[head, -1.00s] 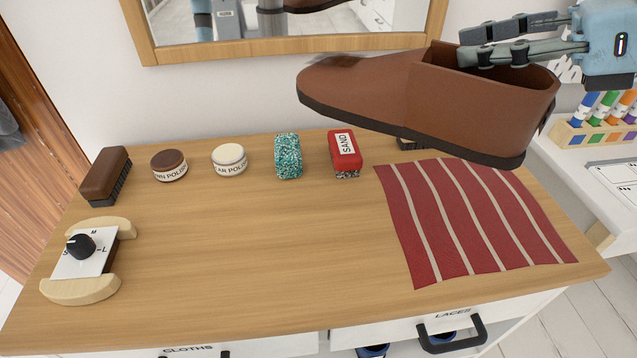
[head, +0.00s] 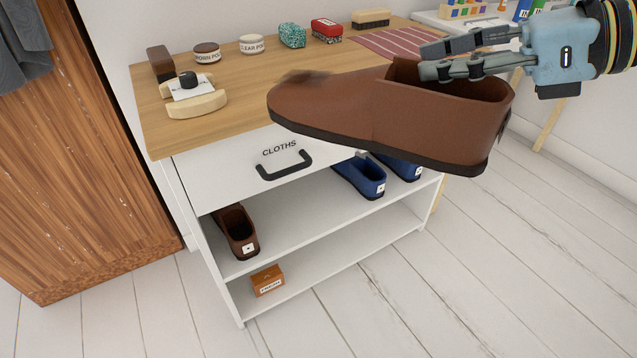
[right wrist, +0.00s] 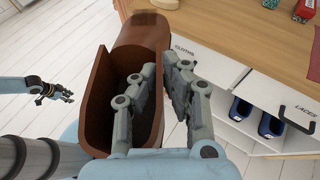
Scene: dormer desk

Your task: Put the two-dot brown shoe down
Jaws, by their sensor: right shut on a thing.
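The brown shoe (head: 375,112) hangs in the air in front of the desk, toe to the left and sole down, at about desktop height in the picture. My right gripper (head: 430,60) is shut on the wall of its opening. In the right wrist view, one finger of the gripper (right wrist: 162,78) is inside the shoe (right wrist: 98,100) and the other is outside. No dot mark shows on the held shoe. Another brown shoe (head: 236,232), with a tag that seems to bear one dot, stands on the upper shelf. My left gripper (right wrist: 52,92) shows small in the right wrist view, away from the shoe.
Blue shoes (head: 360,178) stand on the same shelf (head: 290,222), right of the brown one, with free room between. An orange box (head: 267,280) is on the lower shelf. The CLOTHS drawer handle (head: 285,166) juts out above. Polish tins, brushes and a striped cloth (head: 400,42) are on the desktop.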

